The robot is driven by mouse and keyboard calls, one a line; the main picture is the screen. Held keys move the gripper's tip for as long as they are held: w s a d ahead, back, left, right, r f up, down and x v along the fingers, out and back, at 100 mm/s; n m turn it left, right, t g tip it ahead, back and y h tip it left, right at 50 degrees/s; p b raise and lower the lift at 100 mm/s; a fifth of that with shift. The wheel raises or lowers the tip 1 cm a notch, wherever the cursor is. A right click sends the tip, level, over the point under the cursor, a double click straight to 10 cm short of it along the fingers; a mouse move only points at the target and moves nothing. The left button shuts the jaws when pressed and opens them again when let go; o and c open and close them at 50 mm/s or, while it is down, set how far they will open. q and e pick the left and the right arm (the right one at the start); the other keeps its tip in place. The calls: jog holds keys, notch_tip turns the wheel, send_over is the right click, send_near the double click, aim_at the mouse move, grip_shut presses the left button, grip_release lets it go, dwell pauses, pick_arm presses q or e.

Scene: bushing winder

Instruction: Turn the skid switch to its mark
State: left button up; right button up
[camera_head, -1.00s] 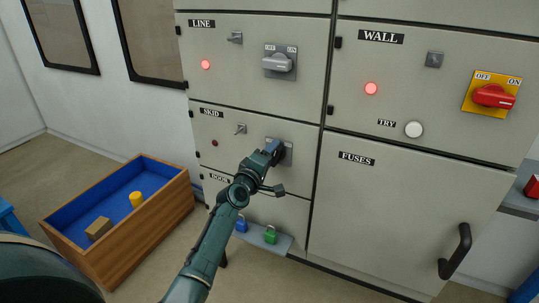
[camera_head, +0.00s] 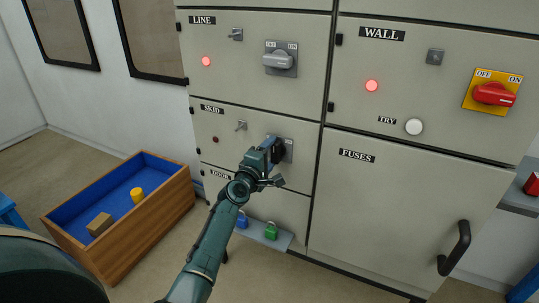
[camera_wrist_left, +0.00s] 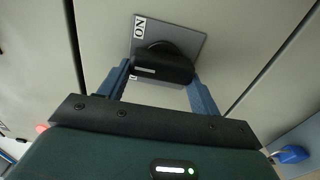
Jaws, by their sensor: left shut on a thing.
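The skid switch is a dark rotary handle (camera_wrist_left: 163,66) on a grey square plate (camera_wrist_left: 188,40) on the cabinet's SKID panel. In the head view its plate (camera_head: 289,153) shows just right of my gripper, which covers part of the switch. An ON label (camera_wrist_left: 139,26) shows on the plate in the wrist view; the other label is mostly hidden. My left gripper (camera_head: 273,150) is shut on the handle, with one blue finger (camera_wrist_left: 119,80) and the other finger (camera_wrist_left: 202,97) on either side of it. My right gripper is not in view.
The LINE switch (camera_head: 279,61) is above, with a lit red lamp (camera_head: 206,61). The red WALL switch (camera_head: 493,94) is at right. A small toggle (camera_head: 241,126) is left of the skid switch. Padlocks (camera_head: 270,231) sit below, and a wooden bin (camera_head: 150,235) stands at left.

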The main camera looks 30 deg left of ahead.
pick_arm(q)
jog(key=o, duration=1)
jog(key=s+p, duration=0.2)
jog(key=s, duration=1.1)
jog(key=shift+s, duration=0.1)
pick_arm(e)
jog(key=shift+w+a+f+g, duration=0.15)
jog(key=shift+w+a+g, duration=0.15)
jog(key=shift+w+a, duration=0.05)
